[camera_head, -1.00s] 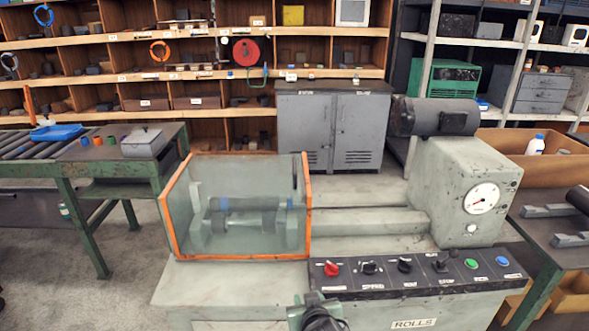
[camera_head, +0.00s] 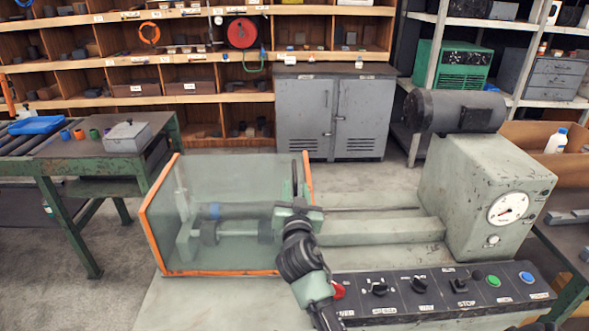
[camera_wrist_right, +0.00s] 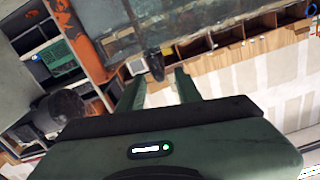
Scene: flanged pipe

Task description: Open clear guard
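The clear guard (camera_head: 225,180) is a see-through box with an orange frame, and it stands closed over the rolls at the left of the machine. A dark upright handle (camera_head: 294,175) is on its right part. My right gripper (camera_head: 298,198) is at the guard's right side, close to the handle, and hides part of the frame. In the wrist view the gripper (camera_wrist_right: 161,78) is open, and the dark handle (camera_wrist_right: 155,64) shows between or just beyond its fingertips. Contact cannot be told. The guard's orange edge (camera_wrist_right: 80,38) also shows there. My left gripper is not in view.
A control panel (camera_head: 440,290) with knobs and buttons lies in front, beneath my right arm. The grey housing (camera_head: 480,190) with a gauge and motor stands to the right. A green-legged bench (camera_head: 95,160) stands left. The space above the guard looks clear.

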